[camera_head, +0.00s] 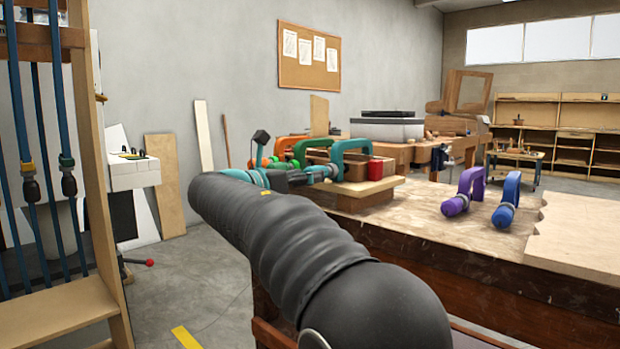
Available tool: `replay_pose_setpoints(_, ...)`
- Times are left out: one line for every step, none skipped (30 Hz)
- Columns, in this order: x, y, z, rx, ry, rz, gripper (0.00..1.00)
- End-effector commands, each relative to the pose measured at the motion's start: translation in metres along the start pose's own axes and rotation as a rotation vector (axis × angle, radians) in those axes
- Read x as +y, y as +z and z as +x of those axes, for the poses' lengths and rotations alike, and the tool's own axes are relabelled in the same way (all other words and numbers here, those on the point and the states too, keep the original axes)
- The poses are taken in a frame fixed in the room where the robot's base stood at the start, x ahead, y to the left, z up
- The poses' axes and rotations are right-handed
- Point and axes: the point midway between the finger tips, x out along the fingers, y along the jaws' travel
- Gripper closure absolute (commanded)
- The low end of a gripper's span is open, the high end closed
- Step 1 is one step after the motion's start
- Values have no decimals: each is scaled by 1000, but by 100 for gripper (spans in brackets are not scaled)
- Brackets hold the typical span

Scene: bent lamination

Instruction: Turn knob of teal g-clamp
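The teal g-clamp (338,156) stands on the near side of a wooden stack on the workbench, its curved frame over the stack's edge. Its teal knob end (322,173) points left, toward my arm. My gripper (303,178) is small and dark in this view, at the knob end. It appears to be at or around the knob, but I cannot tell whether it touches it. My own arm partly blocks the view, and the fingers are too small to tell open from shut.
Green (310,147) and orange (281,146) clamps sit behind the teal one. Purple (464,191) and blue (507,203) clamps lie on the workbench (420,219). A wooden rack (108,200) stands at left.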

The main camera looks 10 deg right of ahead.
Motion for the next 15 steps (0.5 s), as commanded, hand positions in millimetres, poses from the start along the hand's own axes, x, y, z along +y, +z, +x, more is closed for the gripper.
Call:
replay_pose_setpoints(0, 0, 6, 0, -2, 0, 36)
replay_pose_setpoints(0, 0, 8, 0, -1, 0, 36)
replay_pose_setpoints(0, 0, 11, 0, -1, 1, 36)
replay_pose_setpoints(0, 0, 13, 0, -1, 1, 36)
replay_pose_setpoints(0, 0, 14, 0, -1, 1, 36)
replay_pose_setpoints(0, 0, 16, 0, 0, 1, 36)
replay_pose_setpoints(0, 0, 16, 0, 0, 1, 36)
replay_pose_setpoints(0, 0, 17, 0, 0, 1, 36)
replay_pose_setpoints(0, 0, 17, 0, 0, 1, 36)
replay_pose_setpoints(0, 0, 17, 0, 0, 1, 36)
replay_pose_setpoints(0, 0, 17, 0, 0, 1, 36)
replay_pose_setpoints(0, 0, 17, 0, 0, 1, 36)
replay_pose_setpoints(0, 0, 17, 0, 0, 1, 36)
replay_pose_setpoints(0, 0, 17, 0, 0, 1, 36)
replay_pose_setpoints(0, 0, 17, 0, 0, 1, 36)
